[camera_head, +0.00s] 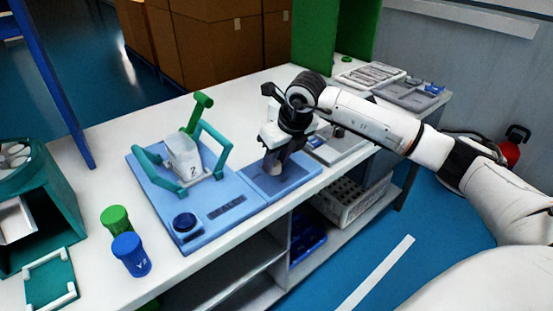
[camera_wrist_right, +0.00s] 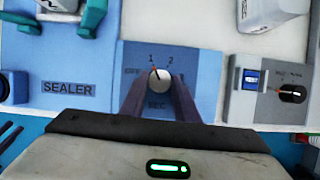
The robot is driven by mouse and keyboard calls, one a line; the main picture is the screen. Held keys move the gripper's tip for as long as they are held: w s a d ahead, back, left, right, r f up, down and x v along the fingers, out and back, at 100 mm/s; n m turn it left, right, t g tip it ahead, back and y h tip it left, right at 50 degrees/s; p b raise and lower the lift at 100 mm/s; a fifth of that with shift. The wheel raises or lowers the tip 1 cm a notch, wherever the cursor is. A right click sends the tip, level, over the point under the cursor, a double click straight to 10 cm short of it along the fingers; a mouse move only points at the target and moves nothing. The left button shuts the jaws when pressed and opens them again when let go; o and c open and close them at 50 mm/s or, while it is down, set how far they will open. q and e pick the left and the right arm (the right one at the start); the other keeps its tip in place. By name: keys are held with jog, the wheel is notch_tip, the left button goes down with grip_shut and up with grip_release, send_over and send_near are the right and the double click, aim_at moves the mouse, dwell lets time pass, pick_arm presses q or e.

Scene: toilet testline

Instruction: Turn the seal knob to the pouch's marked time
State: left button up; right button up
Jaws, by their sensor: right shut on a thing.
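The seal knob (camera_wrist_right: 159,81) is a pale round knob on a blue panel (camera_wrist_right: 135,53) marked OFF, 1, 2 and SEC. Its red pointer leans slightly left of straight up, toward the 1. My right gripper (camera_wrist_right: 158,90) is shut on the knob, one dark finger on each side. In the head view my right gripper (camera_head: 273,163) reaches down to the panel and hides the knob. The pouch (camera_head: 184,158) is whitish, stands in the teal frame of the blue sealer (camera_head: 205,222), and appears marked 2. My left gripper is not in view.
A grey-blue device with a black knob (camera_wrist_right: 292,93) sits right of the panel. Green (camera_head: 116,217) and blue (camera_head: 130,254) lidded jars stand left of the sealer. A teal bin (camera_head: 62,205) is at far left. Grey trays (camera_head: 408,94) lie at the far right end.

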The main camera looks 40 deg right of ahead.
jog(key=m, duration=0.2)
jog(key=m+h, duration=0.1)
jog(key=m+h+b, duration=0.1)
jog(key=m, duration=0.1)
jog(key=shift+w+a+m, duration=0.1)
jog(key=shift+a+m, duration=0.15)
jog(key=shift+m, duration=0.05)
jog(key=shift+a+m+g+h, duration=0.1)
jog(key=shift+m+g+h, duration=0.3)
jog(key=shift+m, duration=0.75)
jog(key=shift+m+g+h, duration=0.4)
jog(key=shift+m, duration=0.75)
jog(key=o, duration=1)
jog(key=shift+o, duration=0.2)
jog(key=shift+r, duration=0.1)
jog(key=v, duration=1)
